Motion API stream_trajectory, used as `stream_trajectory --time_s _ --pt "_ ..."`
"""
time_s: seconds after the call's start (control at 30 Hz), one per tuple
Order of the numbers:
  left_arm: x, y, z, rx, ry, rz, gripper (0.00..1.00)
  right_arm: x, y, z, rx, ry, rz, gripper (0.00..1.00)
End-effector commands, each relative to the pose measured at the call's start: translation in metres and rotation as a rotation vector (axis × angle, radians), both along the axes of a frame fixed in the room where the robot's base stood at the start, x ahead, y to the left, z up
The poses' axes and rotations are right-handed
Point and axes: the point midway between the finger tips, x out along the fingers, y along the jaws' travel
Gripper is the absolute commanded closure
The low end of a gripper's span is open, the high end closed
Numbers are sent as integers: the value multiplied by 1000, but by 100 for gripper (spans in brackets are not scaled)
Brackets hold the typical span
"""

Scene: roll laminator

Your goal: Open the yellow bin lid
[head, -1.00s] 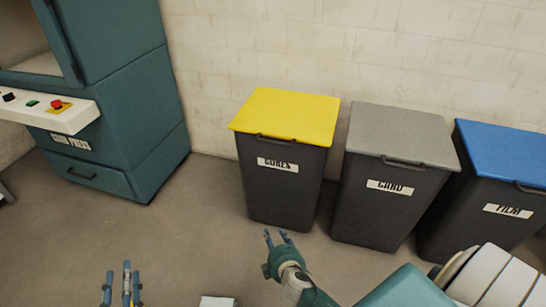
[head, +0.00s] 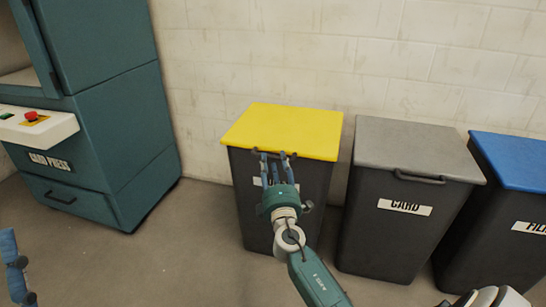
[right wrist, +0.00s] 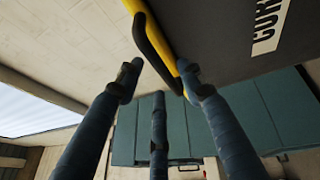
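The yellow lid (head: 290,128) lies shut on the dark bin (head: 318,185) labelled CORES, which stands against the wall. The lid's dark handle (right wrist: 150,45) shows in the right wrist view, along with its yellow edge. My right gripper (head: 272,160) is in front of the lid's front edge and hides much of the handle and label in the head view. In the right wrist view its fingers (right wrist: 158,82) are spread, with the handle just beyond and between the tips. I cannot tell whether they touch it. My left gripper (head: 14,262) is cut off at the left edge.
A grey-lidded CARD bin (head: 405,235) stands close on the right, then a blue-lidded FILM bin (head: 505,235). A teal machine (head: 110,130) with a red button stands at the left. Bare floor (head: 185,250) lies between the machine and the yellow-lidded bin.

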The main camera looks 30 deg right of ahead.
Motion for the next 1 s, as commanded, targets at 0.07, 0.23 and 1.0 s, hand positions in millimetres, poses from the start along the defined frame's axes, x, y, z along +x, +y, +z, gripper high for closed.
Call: stream_trajectory --time_s 0.07,0.23,1.0 --pt "-2 0 1 -3 -12 -1 60 11 -6 2 0 0 -1 62" --pt "-9 2 5 -14 -47 -3 60 26 -13 4 1 0 -1 62" --pt "-11 2 7 -17 -54 -4 60 29 -15 5 2 1 -1 100"
